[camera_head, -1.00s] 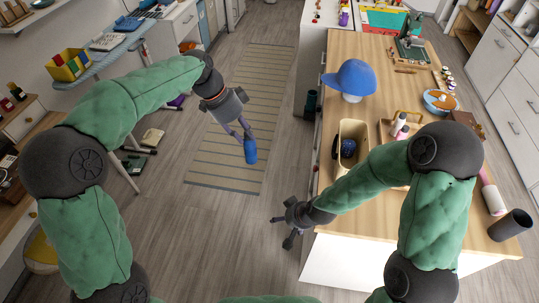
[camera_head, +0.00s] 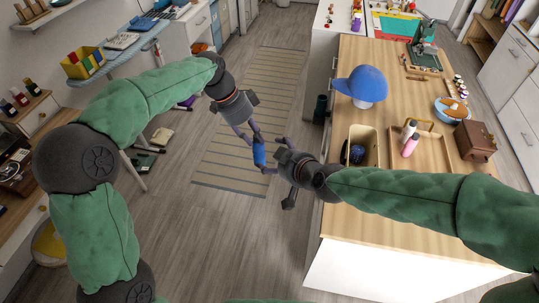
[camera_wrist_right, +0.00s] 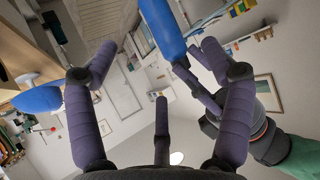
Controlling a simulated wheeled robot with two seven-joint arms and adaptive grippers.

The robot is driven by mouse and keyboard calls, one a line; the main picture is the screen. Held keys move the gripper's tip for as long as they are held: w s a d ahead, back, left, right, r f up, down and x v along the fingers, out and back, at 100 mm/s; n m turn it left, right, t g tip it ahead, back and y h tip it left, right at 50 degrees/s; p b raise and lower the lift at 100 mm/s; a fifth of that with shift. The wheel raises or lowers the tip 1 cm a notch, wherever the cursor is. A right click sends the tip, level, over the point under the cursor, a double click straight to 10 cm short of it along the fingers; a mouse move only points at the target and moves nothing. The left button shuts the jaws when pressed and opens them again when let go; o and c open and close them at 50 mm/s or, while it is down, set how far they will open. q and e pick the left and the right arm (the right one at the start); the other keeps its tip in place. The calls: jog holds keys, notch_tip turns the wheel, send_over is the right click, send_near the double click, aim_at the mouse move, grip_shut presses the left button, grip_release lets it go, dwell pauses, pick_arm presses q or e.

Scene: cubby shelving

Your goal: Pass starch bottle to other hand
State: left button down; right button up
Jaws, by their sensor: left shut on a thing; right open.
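The starch bottle (camera_head: 259,153) is blue and hangs below my left gripper (camera_head: 254,134), which is shut on its upper part, over the floor left of the wooden-topped counter. My right gripper (camera_head: 276,160) is open just to the right of the bottle, with its fingers pointing toward it. In the right wrist view the blue bottle (camera_wrist_right: 161,27) shows at the top, between the spread purple fingers of my right gripper (camera_wrist_right: 155,75). The left gripper's fingers reach it from the right there. I cannot tell whether the right fingers touch the bottle.
The wooden counter (camera_head: 400,220) stands to the right, its edge close to my right gripper. On it are a blue cap (camera_head: 362,84), a beige bin (camera_head: 354,135), a tray with bottles (camera_head: 433,150) and a brown box (camera_head: 475,139). The striped rug (camera_head: 225,150) lies on open floor.

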aim_at(264, 153)
jog(key=x, duration=1.1)
jog(key=shift+w+f, duration=0.15)
jog(key=shift+f, duration=0.05)
jog(key=c, duration=1.4)
pick_arm(q)
jog(key=c, duration=1.3)
grip_release()
jog(key=shift+w, duration=0.1)
pick_arm(e)
jog(key=shift+a, duration=0.1)
pick_arm(q)
jog(key=o, duration=0.4)
pick_arm(e)
jog(key=shift+c, duration=0.6)
